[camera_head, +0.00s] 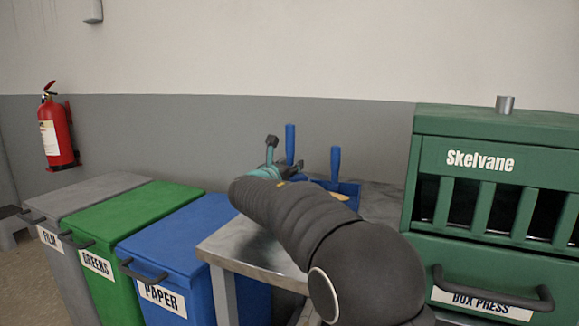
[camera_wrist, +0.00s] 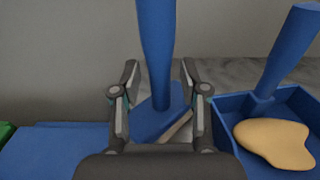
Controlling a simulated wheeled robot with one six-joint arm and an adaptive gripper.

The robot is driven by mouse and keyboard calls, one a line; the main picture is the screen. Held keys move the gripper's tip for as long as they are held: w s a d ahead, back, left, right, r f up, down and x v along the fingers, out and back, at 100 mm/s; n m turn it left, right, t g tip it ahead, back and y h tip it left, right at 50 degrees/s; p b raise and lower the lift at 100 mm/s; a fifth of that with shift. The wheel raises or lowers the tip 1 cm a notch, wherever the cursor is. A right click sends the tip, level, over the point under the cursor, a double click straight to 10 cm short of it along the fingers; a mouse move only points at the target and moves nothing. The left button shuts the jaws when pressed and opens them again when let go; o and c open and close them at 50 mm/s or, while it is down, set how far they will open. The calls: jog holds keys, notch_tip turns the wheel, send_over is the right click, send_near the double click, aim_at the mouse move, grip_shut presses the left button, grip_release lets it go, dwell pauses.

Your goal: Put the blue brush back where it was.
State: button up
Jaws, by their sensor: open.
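The blue brush (camera_wrist: 156,45) has an upright handle and a blue head with a tan edge, seen low between my gripper's fingers in the wrist view. Its handle (camera_head: 290,143) also rises behind my arm in the head view. My gripper (camera_wrist: 159,78) is open, with one finger on each side of the handle; I cannot tell if either touches it. In the head view my gripper (camera_head: 272,158) is partly hidden by my arm. A blue dustpan (camera_wrist: 225,105) with an upright handle stands right of the brush and holds a flat tan patch (camera_wrist: 275,143).
The metal table (camera_head: 235,250) carries the dustpan. Left of it stand the blue PAPER bin (camera_head: 185,235), the green GREENS bin (camera_head: 130,215) and a grey bin (camera_head: 85,197). The green box press (camera_head: 480,225) stands at right. A grey wall (camera_head: 200,130) rises behind.

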jog(key=b+v, duration=0.1)
jog(key=v, duration=1.1)
jog(key=shift+r, duration=0.15)
